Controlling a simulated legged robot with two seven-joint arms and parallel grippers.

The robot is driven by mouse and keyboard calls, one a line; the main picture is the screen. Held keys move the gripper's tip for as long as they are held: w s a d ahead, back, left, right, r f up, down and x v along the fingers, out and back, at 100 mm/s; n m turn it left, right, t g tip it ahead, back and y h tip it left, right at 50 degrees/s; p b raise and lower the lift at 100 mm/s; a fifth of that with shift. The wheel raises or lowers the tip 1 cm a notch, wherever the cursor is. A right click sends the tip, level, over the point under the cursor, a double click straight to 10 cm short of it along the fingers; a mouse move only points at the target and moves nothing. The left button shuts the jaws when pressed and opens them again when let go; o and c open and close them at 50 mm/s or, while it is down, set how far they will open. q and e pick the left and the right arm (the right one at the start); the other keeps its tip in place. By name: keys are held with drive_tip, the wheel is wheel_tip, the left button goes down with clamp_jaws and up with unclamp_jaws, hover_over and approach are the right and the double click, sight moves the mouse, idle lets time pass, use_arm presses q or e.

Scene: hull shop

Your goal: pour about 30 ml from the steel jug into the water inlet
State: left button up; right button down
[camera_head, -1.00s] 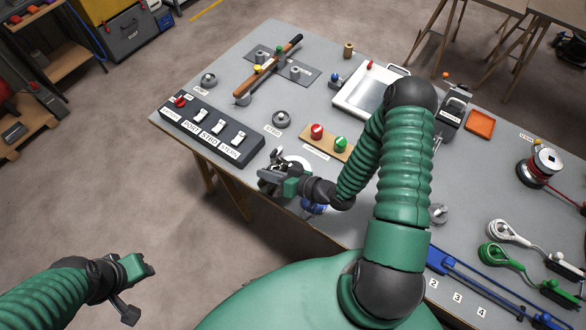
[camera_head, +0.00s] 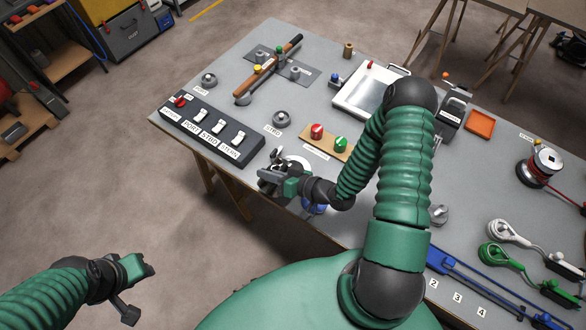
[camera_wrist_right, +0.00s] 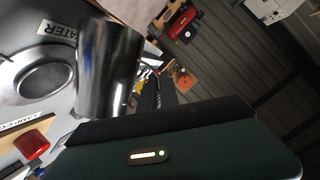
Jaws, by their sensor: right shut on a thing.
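My right gripper (camera_head: 272,178) is shut on the steel jug near the front edge of the bench. The shiny steel jug (camera_wrist_right: 108,65) fills the upper left middle of the right wrist view; the gripper and arm mostly hide it in the head view. The water inlet (camera_wrist_right: 35,80), a round metal dish beside a WATER label (camera_wrist_right: 65,29), lies on the bench next to the jug in the wrist view. I see no stream of water, and cannot tell the jug's exact tilt or its water level. My left gripper (camera_head: 138,287) is open and empty, off the bench at lower left.
A switch box (camera_head: 210,132) stands left of the right gripper. A board with a red knob (camera_head: 317,131) and a green knob (camera_head: 341,144) lies just beyond it. A white tray (camera_head: 352,105) is farther back. Blue bars (camera_head: 470,280) and rope gear lie at right.

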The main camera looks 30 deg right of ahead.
sight(260, 183)
drive_tip(key=shift+a, duration=0.1)
drive_tip(key=shift+s+a+f+n+h, duration=0.2)
drive_tip(key=shift+a+n+h, duration=0.15)
drive_tip(key=shift+n, duration=0.35)
drive_tip(key=shift+s+a+f+n+h+b, duration=0.1)
drive_tip(key=shift+a+f+n+h+b, duration=0.2)
drive_tip(key=shift+n, duration=0.2)
drive_tip(key=shift+s+a+f+n+h+b, duration=0.15)
drive_tip(key=shift+a+f+n+h+b, duration=0.15)
drive_tip(key=shift+a+n+h+b, duration=0.45)
drive_tip(key=a+f+n+h+b, duration=0.1)
drive_tip(key=b, duration=0.1)
drive_tip(key=a+f+n+b, duration=0.1)
drive_tip(key=f+b, duration=0.1)
drive_tip(key=a+f+n+t+h+b, duration=0.1)
drive_tip(key=b, duration=0.1)
drive_tip(key=shift+f+n+h, duration=0.25)
drive_tip(key=shift+f+h, duration=0.05)
drive_tip(key=shift+f, duration=0.1)
